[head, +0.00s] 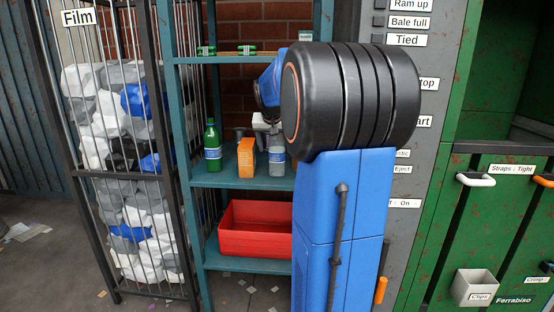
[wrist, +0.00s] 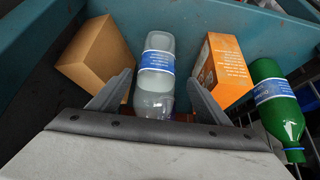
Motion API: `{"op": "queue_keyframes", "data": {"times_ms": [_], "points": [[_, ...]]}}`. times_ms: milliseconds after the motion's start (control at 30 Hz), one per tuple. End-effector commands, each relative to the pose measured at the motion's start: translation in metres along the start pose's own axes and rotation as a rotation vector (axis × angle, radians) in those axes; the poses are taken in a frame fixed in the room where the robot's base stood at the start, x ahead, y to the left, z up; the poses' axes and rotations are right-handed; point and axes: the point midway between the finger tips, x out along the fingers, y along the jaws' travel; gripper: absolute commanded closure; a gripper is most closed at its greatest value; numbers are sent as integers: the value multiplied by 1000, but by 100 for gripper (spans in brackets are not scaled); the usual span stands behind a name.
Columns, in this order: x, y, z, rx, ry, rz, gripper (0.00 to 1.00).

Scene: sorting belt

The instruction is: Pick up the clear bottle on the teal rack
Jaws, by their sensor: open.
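The clear bottle (wrist: 155,95) with a blue label stands on the teal rack (head: 222,180), on its middle shelf. In the head view the clear bottle (head: 277,158) is partly hidden by my gripper and arm. My gripper (wrist: 156,80) is open in the wrist view, with one finger on each side of the clear bottle. Nothing is held; I cannot tell whether a finger touches the bottle.
An orange carton (wrist: 222,70) and a green bottle (wrist: 277,108) stand right of the clear bottle in the wrist view. A brown box (wrist: 97,55) stands close on the left. A red bin (head: 255,245) sits on the shelf below. A film cage (head: 122,175) stands left of the rack.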

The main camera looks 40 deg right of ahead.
Motion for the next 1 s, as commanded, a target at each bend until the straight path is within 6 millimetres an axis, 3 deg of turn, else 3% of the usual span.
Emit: {"op": "queue_keyframes", "data": {"times_ms": [167,500,767,933,1000], "points": [[9,2,0,0,0,0,29],[50,6,0,-1,0,0,29],[53,6,-1,0,1,0,29],[52,6,-1,0,1,0,70],[52,6,-1,0,1,0,73]]}}
